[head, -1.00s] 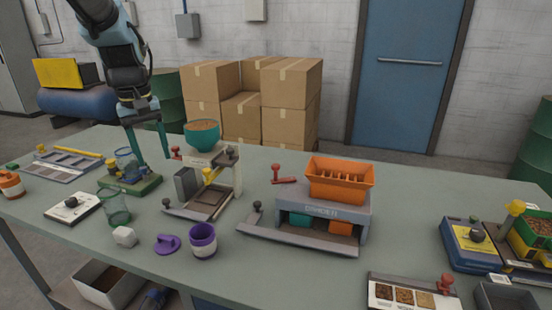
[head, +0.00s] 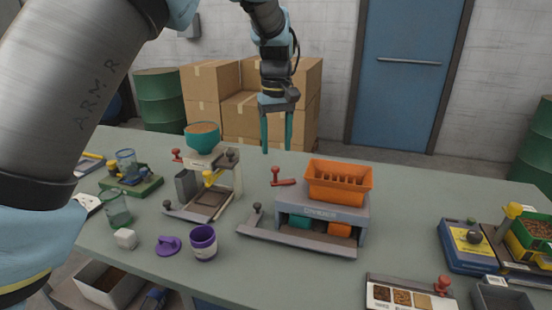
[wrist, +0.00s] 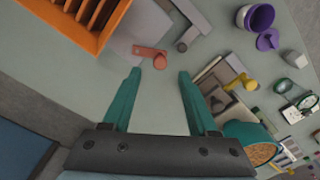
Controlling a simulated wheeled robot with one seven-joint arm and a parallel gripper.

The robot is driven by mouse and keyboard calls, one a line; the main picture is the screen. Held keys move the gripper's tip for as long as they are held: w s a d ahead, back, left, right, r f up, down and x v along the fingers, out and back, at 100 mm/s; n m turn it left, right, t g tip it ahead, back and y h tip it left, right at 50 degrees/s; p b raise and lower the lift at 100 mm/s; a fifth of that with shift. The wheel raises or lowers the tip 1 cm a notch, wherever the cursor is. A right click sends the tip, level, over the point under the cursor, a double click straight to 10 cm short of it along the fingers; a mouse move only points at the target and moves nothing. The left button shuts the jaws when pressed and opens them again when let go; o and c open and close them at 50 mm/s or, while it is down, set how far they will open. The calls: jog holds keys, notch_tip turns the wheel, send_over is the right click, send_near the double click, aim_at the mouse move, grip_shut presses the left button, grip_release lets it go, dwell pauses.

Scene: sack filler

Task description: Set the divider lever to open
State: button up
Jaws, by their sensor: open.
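The divider is a grey box (head: 345,216) with an orange slotted hopper (head: 340,182) on top, in the middle of the table. Its red lever (head: 284,183) lies on the hopper's left side, with a round knob at its left end. My gripper (head: 277,150) hangs fingers down above and behind the lever, apart from it. The gripper is open and empty. In the wrist view the lever (wrist: 150,53) shows just beyond the gap between the two green fingers (wrist: 159,74), and the hopper (wrist: 80,18) is at upper left.
A scale-like stand with a teal bowl (head: 202,137) and another red lever (head: 177,155) stands left of the divider. A grey tray with a black knob (head: 257,207) extends in front. A purple cup (head: 203,243) and a lid (head: 168,245) lie nearer. Boxes stand behind the table.

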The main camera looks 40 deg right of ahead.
aim_at(276, 168)
jog(key=shift+f+p, duration=0.6)
jog(key=shift+f, duration=2.2)
jog(key=shift+c, duration=0.2)
jog(key=shift+w, duration=0.1)
grip_shut()
